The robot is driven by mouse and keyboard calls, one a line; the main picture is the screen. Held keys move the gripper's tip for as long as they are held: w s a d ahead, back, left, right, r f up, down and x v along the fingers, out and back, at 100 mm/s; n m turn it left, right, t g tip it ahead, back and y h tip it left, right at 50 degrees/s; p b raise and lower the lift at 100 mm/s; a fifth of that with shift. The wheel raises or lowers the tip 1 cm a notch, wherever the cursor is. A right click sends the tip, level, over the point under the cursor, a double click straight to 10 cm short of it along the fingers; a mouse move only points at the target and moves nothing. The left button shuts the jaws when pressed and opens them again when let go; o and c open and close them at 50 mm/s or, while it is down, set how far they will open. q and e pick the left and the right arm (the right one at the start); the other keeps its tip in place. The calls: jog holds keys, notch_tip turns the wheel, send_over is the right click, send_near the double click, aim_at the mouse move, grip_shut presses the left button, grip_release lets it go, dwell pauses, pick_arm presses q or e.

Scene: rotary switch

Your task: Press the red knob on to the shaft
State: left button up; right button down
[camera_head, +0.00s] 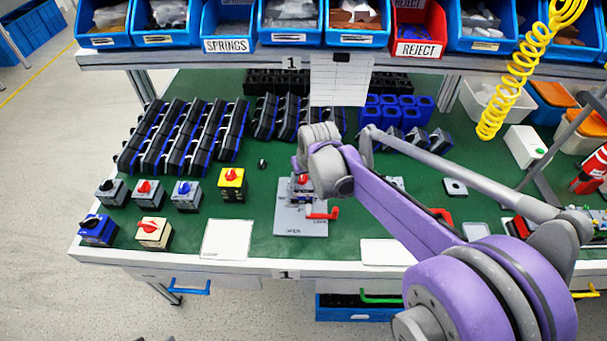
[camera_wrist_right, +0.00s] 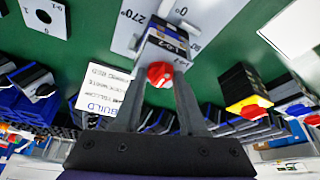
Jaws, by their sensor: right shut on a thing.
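The red knob (camera_wrist_right: 160,73) is between the fingertips of my right gripper (camera_wrist_right: 160,82) in the right wrist view. The fingers are shut on it. It lies right at the front of a dark switch body (camera_wrist_right: 165,42) with a label. The shaft is hidden, and I cannot tell how far the knob sits on it. In the head view the red knob (camera_head: 303,179) shows just below my right wrist, over the grey fixture plate (camera_head: 290,220). My arm covers part of the switch. My left gripper is not in view.
Finished-looking switches with red, blue and yellow parts (camera_head: 232,180) stand left of the fixture. A red lever handle (camera_head: 324,214) is at the plate's right. Rows of black bodies (camera_head: 180,135) fill the back left.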

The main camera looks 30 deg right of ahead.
jog(key=shift+c, duration=2)
grip_release()
jog(key=p+v, duration=0.1)
jog(key=v, duration=1)
jog(key=s+a+f+p, duration=0.1)
jog(key=s+a+f, duration=0.1)
jog(key=s, duration=0.3)
jog(key=s+a+f+n+p, duration=0.1)
jog(key=s+a+f, duration=0.1)
jog(key=s+a, duration=0.2)
jog(key=s+a+f+t+p, duration=0.1)
jog(key=s+a+f, duration=0.2)
jog(key=s, duration=0.5)
jog(key=shift+a+n+y+p, duration=0.3)
jog(key=shift+a+n, duration=0.1)
